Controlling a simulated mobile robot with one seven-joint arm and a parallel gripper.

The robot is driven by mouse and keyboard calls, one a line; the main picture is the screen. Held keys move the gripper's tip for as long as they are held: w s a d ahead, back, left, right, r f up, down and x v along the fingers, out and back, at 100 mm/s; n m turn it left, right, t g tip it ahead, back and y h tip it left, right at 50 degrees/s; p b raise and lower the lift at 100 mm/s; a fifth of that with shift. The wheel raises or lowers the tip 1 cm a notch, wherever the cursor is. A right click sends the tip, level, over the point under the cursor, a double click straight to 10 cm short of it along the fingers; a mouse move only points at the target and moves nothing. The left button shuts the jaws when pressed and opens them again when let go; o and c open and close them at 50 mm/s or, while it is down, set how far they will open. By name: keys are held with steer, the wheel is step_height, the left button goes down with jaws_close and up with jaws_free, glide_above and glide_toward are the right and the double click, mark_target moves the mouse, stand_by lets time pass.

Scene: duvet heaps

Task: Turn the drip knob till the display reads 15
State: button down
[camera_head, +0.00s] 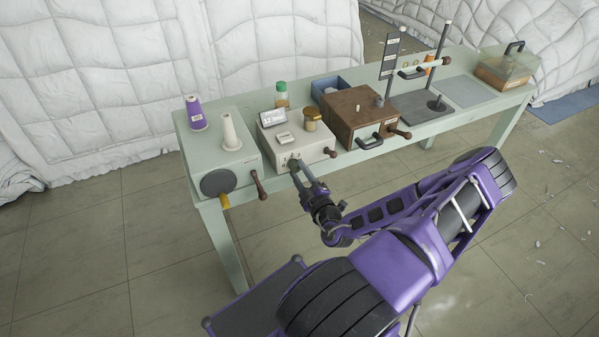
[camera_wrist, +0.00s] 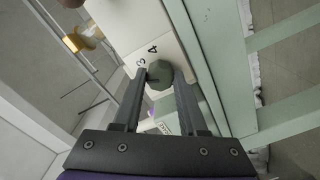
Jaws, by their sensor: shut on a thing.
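The drip knob (camera_wrist: 159,74) is a dark grey-green round knob on the front of a cream box (camera_head: 291,140). In the wrist view it sits between the tips of my two fingers, and my gripper (camera_wrist: 160,84) is shut on it. Printed digits, seemingly a 3 and a 4, show on the panel beside the knob. In the head view my gripper (camera_head: 301,172) reaches the box's front from below right, and the knob is mostly hidden there. The display (camera_head: 272,117) stands on top of the box and appears to read 12 /min, in small text.
A grey-green box (camera_head: 218,152) with a purple spool (camera_head: 196,113) and white cone stands left on the bench (camera_head: 178,118). A brown box (camera_head: 358,112) with a dark handle (camera_head: 369,141) stands close on the right. Small brown-handled levers jut from the box fronts. White duvets lie behind.

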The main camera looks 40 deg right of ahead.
steer(key=m, duration=0.5)
stand_by(0.6)
steer(key=shift+c, duration=2.2)
jaws_free()
steer(key=v, duration=1.7)
steer(key=shift+s, duration=0.25)
